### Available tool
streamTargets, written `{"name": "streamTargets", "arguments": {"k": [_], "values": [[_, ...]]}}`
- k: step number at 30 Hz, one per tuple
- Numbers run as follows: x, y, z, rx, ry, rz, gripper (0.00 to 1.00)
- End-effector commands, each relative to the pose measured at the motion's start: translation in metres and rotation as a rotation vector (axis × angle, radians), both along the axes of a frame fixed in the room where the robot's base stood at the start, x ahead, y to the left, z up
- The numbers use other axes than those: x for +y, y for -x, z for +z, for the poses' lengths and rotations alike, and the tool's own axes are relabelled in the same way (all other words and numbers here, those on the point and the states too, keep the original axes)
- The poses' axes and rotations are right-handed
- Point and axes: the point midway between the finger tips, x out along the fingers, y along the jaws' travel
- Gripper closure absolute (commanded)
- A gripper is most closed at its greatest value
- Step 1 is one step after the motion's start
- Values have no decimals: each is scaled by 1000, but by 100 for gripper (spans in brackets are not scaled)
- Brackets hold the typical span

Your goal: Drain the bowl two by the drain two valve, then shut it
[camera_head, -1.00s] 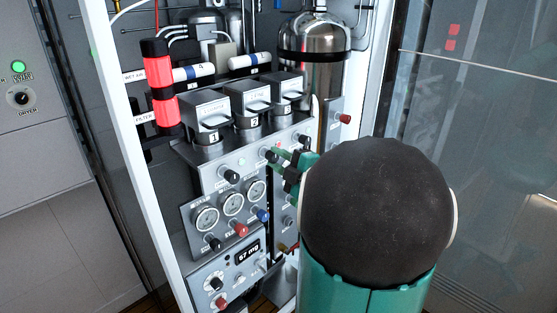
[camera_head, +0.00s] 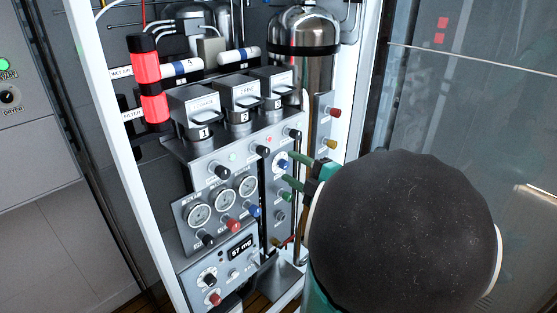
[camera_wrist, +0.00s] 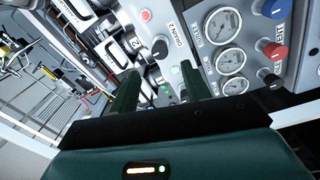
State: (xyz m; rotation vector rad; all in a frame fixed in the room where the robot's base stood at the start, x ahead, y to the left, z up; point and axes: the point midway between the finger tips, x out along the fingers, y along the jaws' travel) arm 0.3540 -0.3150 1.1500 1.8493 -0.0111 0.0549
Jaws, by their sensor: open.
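Bowl two (camera_head: 243,115) is the middle of three numbered bowls under grey box-shaped tops in the head view. The drain two valve, a black knob (camera_head: 262,150), sits on the sloped panel below it. In the wrist view the same knob (camera_wrist: 160,47) shows beside the "DRAIN 2" label. My gripper (camera_head: 285,167) is open and empty, with its green fingers apart, to the lower right of the knob and clear of it. In the wrist view the fingers of my gripper (camera_wrist: 160,69) point toward the panel on either side of the knob's line. The liquid level in the bowl cannot be seen.
Black knobs (camera_head: 222,171) and (camera_head: 295,133) flank the drain two knob. Gauges (camera_head: 223,200) and a digital display (camera_head: 241,252) are below. A white frame post (camera_head: 117,160) stands left.

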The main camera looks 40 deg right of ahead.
Motion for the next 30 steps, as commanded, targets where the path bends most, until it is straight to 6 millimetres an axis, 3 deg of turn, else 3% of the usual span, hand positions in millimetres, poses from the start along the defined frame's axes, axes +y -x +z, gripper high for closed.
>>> {"name": "streamTargets", "arguments": {"k": [3, 9, 30], "values": [[-1, 24, -1, 0, 1, -3, 53], [-1, 47, -2, 0, 1, 0, 53], [3, 47, -2, 5, 18, 12, 53]]}}
